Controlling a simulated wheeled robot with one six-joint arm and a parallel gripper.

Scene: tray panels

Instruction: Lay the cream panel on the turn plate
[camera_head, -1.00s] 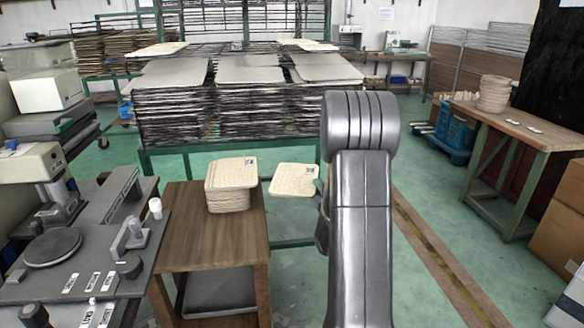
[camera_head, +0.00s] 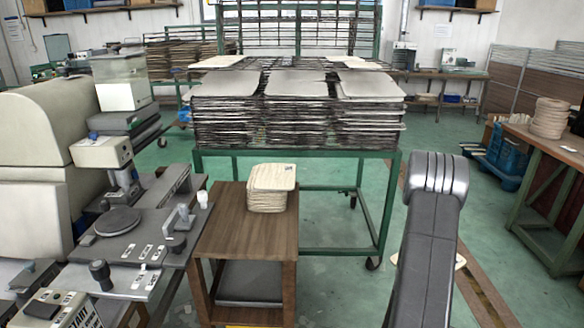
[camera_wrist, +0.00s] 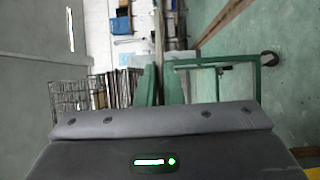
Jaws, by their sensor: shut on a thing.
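The turn plate (camera_head: 118,221) is a dark round disc on the grey machine at the left in the head view; its top looks bare. My gripper (camera_wrist: 160,135) shows as a grey housing low in the wrist view, with its fingertips out of sight. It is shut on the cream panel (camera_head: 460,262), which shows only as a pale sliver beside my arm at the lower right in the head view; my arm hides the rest. The panel is well apart from the turn plate. A stack of similar cream panels (camera_head: 268,200) stands on the wooden table.
The wooden table (camera_head: 235,230) stands between the machine and my arm. A green-framed rack (camera_head: 300,152) of stacked trays is behind it. Knobs and a clamp (camera_head: 180,222) rise near the turn plate. A workbench (camera_head: 560,150) is at the right. Green floor is open around my arm.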

